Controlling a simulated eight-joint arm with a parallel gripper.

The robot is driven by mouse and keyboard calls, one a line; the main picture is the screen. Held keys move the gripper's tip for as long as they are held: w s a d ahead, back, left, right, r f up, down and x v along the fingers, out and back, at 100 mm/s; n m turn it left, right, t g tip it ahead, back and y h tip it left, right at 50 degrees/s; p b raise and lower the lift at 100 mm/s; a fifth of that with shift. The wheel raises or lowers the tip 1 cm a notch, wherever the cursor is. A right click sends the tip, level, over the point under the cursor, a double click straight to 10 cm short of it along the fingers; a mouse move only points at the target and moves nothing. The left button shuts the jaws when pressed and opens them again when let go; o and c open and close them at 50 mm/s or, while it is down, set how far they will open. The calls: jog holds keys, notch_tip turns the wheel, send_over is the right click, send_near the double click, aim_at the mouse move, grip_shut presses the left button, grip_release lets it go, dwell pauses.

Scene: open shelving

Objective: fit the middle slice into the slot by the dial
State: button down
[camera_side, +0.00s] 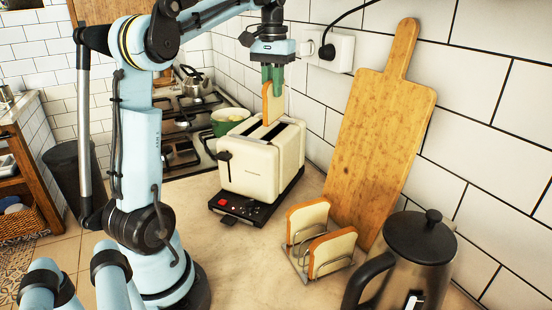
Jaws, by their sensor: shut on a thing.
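My gripper (272,78), with green fingers, points down and is shut on a slice of bread (272,104). The slice is upright above the cream toaster (262,165). Its lower edge meets the toaster's top in the picture; I cannot tell whether it has entered a slot. Dark slots show in the toaster's top. A dark lever (223,157) is on the toaster's left end, and a black base with small red controls (240,206) is below; I cannot make out the dial clearly. Two other slices, one left (307,218) and one right (333,249), stand in a wire rack (300,262) with a gap between them.
A wooden board (380,130) leans on the tiled wall behind the rack. A dark kettle (412,262) stands at front right. A plug and socket (329,51) are close to my gripper. A green pot (229,122) sits on the stove to the left of the toaster.

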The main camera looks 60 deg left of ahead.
aim_at(273, 122)
jog(key=shift+f, duration=4.35)
jog(key=shift+f, duration=0.15)
jog(key=c, duration=1.1)
grip_release()
